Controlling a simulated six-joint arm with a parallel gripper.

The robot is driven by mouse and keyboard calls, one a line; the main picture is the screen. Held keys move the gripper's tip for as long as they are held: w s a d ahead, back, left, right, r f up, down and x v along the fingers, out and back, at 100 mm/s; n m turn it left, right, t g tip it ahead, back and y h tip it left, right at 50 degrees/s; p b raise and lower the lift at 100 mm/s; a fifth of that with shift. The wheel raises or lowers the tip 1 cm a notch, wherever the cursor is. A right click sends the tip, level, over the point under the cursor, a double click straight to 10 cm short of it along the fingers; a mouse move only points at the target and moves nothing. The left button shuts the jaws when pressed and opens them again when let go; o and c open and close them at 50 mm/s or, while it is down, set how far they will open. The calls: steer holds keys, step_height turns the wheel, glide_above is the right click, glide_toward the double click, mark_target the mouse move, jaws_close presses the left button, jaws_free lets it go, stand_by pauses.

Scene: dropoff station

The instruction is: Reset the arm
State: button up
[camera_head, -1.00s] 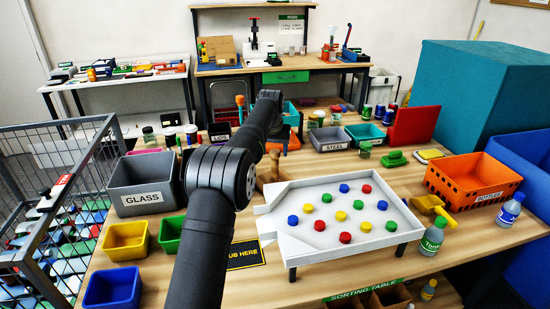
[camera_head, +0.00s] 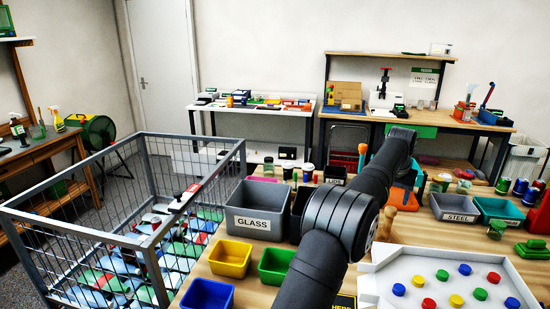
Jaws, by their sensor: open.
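My black arm rises from the bottom of the head view and reaches away over the wooden sorting table (camera_head: 232,271). Its far end bends near the back of the table. My gripper cannot be made out; it is hidden behind the arm or out of the picture. No object is seen held.
Near the arm stand a grey GLASS bin (camera_head: 257,222), yellow bin (camera_head: 230,258), green bin (camera_head: 275,266), blue bin (camera_head: 207,294) and white tray (camera_head: 393,258) with coloured caps. A wire cage (camera_head: 66,232) stands left. Open floor lies between it and the door (camera_head: 157,70).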

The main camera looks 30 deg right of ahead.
mark_target(392, 208)
steer(key=x, duration=1.1)
steer(key=shift+w+f, duration=0.1)
steer(key=shift+f, duration=0.15)
step_height(392, 208, up, 3)
steer(key=shift+f, duration=0.1)
steer(key=shift+r, duration=0.6)
steer(key=shift+f, duration=0.1)
